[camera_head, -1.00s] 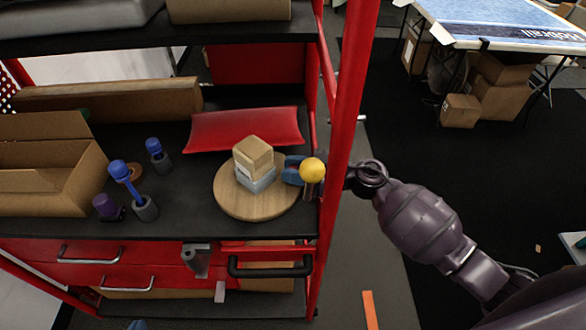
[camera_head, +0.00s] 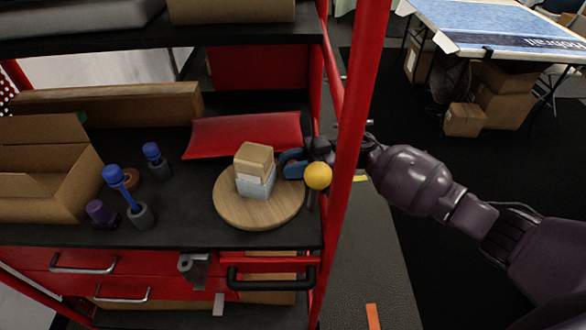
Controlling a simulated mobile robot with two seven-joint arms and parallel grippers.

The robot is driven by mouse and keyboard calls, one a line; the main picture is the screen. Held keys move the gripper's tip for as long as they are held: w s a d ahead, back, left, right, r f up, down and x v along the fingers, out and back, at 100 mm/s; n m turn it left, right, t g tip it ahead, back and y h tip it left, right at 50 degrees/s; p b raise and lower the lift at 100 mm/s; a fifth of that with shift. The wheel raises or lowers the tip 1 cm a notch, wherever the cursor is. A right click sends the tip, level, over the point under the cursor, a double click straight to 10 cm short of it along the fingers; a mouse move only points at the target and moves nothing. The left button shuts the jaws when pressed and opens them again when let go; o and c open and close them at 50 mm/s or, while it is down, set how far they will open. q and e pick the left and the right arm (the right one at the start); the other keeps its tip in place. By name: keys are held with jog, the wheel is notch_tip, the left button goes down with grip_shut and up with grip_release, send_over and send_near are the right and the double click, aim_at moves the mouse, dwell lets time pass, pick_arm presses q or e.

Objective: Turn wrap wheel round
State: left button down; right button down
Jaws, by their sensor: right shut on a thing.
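The wrap wheel, a round wooden disc (camera_head: 232,210), lies flat on the black shelf. A cardboard box (camera_head: 253,160) sits on a grey-blue box (camera_head: 256,184) on the disc. A yellow ball knob (camera_head: 318,176) on a short metal post stands at the wheel's right edge, beside the red upright. My right gripper (camera_head: 290,162), with blue fingers, reaches in from the right behind the upright. It is shut at the knob; the ball and post partly hide the grip. My left gripper is not in view.
The red rack upright (camera_head: 352,140) stands between my right arm and the wheel. A red tray-like piece (camera_head: 245,134) lies behind the wheel. Blue-topped tools (camera_head: 115,174) and an open carton (camera_head: 45,185) are on the left. A black handle (camera_head: 272,275) sticks out below the shelf.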

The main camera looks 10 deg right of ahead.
jog(key=shift+w+f+n+g+b, duration=0.2)
jog(key=shift+w+n+g+b, duration=0.15)
jog(key=shift+g, duration=0.35)
jog(key=shift+w+a+n+g+b, duration=0.15)
jog(key=shift+w+n+g+b, duration=0.1)
jog(key=shift+n+g+b, duration=0.35)
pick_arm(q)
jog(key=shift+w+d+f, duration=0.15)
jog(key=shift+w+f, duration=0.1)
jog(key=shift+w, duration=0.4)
pick_arm(e)
jog(key=shift+r+g+h, duration=0.15)
jog(key=shift+g+h, duration=0.15)
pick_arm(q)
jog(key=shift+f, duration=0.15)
pick_arm(e)
jog(key=shift+w+a, duration=0.1)
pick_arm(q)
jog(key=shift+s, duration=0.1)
pick_arm(e)
jog(key=c, duration=0.9)
grip_release()
